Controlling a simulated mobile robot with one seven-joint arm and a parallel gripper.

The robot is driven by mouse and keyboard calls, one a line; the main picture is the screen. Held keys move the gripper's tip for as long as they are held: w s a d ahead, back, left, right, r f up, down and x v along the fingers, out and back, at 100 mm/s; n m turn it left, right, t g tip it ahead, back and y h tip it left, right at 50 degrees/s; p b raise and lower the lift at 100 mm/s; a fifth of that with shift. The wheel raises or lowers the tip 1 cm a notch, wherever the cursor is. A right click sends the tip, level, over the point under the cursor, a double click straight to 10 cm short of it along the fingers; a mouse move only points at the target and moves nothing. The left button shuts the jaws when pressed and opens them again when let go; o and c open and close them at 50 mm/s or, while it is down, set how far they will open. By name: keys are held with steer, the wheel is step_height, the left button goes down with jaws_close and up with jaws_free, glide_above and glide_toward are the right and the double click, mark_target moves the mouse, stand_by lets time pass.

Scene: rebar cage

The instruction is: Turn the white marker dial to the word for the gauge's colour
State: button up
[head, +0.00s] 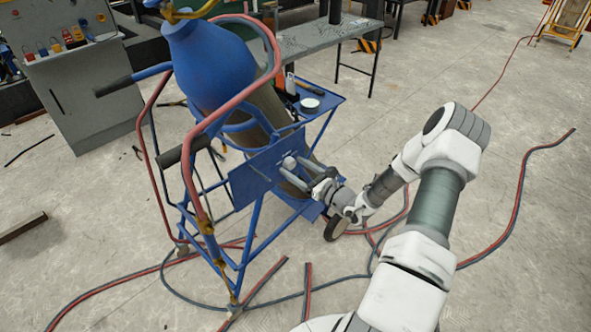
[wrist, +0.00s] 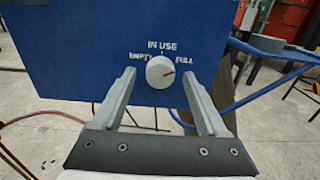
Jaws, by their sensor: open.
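The white marker dial (wrist: 159,72) is on a blue panel (wrist: 85,60) and shows small in the head view (head: 289,163). My gripper (head: 294,170) is open in front of the panel. In the wrist view its two fingers stand left and right of the dial, with a gap on each side. I cannot make out a gauge or its colour in either view.
The panel is on a blue cart carrying a blue cylinder (head: 210,55). Red and grey hoses (head: 520,200) lie across the floor. A blue shelf (head: 329,101) with small items is behind the panel. A grey table (head: 310,38) stands further back. Open floor lies to the right.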

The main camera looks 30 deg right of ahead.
steer(key=shift+w, duration=0.15)
jaws_close()
stand_by(0.4)
steer(key=shift+n, duration=0.4)
steer(key=n, duration=0.4)
steer(key=shift+n, duration=0.4)
steer(key=n+b, duration=0.1)
steer(key=n, duration=0.5)
steer(key=shift+b, duration=0.35)
